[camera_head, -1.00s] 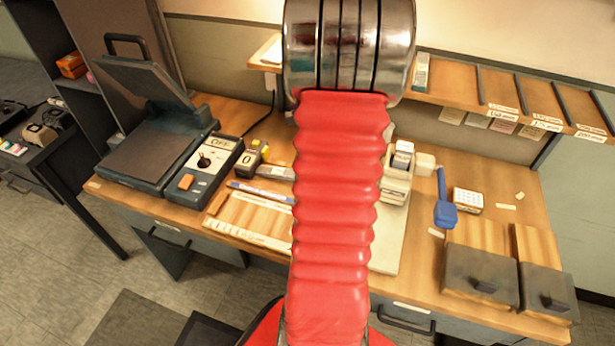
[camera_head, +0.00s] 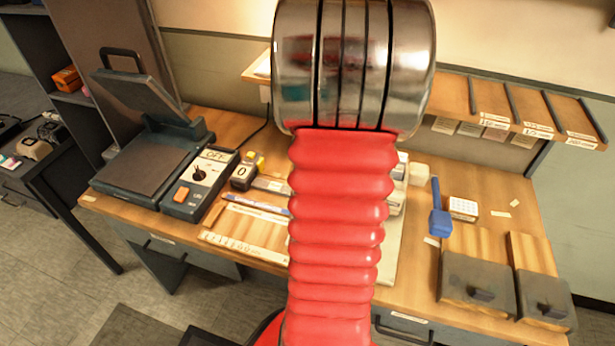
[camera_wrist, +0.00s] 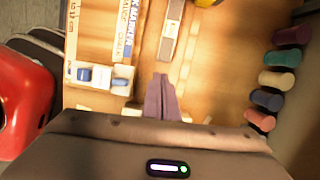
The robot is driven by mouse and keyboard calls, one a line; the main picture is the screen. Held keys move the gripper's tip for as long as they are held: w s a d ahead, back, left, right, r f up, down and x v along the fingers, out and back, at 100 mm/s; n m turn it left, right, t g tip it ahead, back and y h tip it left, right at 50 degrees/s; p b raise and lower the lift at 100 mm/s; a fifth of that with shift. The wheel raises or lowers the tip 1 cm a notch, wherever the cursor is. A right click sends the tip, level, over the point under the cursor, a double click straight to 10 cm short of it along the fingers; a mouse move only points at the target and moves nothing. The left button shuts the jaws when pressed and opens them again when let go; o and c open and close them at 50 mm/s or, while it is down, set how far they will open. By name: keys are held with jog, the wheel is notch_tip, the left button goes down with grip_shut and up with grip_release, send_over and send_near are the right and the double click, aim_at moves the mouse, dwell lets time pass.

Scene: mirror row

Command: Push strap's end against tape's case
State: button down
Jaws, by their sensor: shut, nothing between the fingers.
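In the wrist view, my gripper (camera_wrist: 161,78) is shut and empty, its fingers pointing up the picture over the wooden bench. A narrow grey strip (camera_wrist: 170,28), which looks like the strap, lies ahead of the fingertips, apart from them. A yellow and dark thing (camera_wrist: 207,3), probably the tape's case, is cut off at the top edge, right of the strip's far part. In the head view, a dark case with a white "0" face (camera_head: 243,174) stands beside the grey strip (camera_head: 271,185). My arm hides the gripper and part of the bench there.
Printed strips (camera_wrist: 130,28) and a white holder with a blue part (camera_wrist: 100,77) lie left of the fingers. Several coloured rolls (camera_wrist: 278,80) line the right side. A hinged press (camera_head: 150,160) and control box (camera_head: 198,185) stand left. Bare wood shows between strip and rolls.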

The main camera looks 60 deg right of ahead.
jog(key=w+a+r+n+h, duration=0.1)
jog(key=w+a+r+n, duration=0.2)
jog(key=a+r+n, duration=0.5)
jog(key=w+a+r+n, duration=0.1)
jog(key=w+a+n, duration=0.4)
jog(key=a, duration=0.6)
jog(key=s+a+r+n+t, duration=0.1)
jog(key=s+a+n, duration=0.3)
jog(key=a+n, duration=0.5)
jog(key=s+a+r+n+t, duration=0.1)
jog(key=s+a+r+n, duration=0.3)
jog(key=a+n, duration=0.6)
jog(key=shift+a+r+t, duration=0.15)
jog(key=shift+a+t, duration=0.1)
jog(key=shift+t, duration=0.15)
jog(key=shift+d, duration=0.1)
